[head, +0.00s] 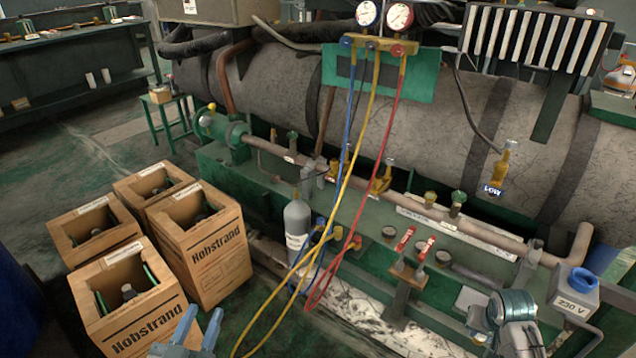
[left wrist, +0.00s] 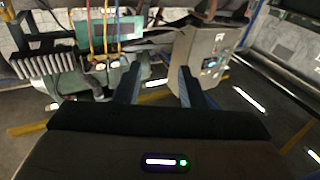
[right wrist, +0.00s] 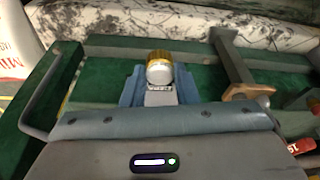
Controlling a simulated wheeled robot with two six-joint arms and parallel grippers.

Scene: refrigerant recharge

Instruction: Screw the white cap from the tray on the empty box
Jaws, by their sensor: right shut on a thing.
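My right gripper (right wrist: 159,86) is shut on a small round white-topped piece with a gold ridged rim (right wrist: 159,66); I cannot tell for sure that it is the white cap. The right fingertips do not show clearly in the head view. My left gripper (head: 196,326) is open and empty at the bottom of the head view, near the front wooden box. Its two fingers (left wrist: 158,88) stand apart in the left wrist view. Several wooden boxes (head: 205,262) stand at the left with open tops and dark insides. I cannot tell which box is empty. No tray is clearly identifiable.
A grey cylinder (head: 297,220) stands by the green machine frame. Blue, yellow and red hoses (head: 385,150) hang from the gauges (head: 384,14) to near the floor. Red-handled valves (head: 404,238) stand in the middle. A green frame (right wrist: 100,62) surrounds the right gripper.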

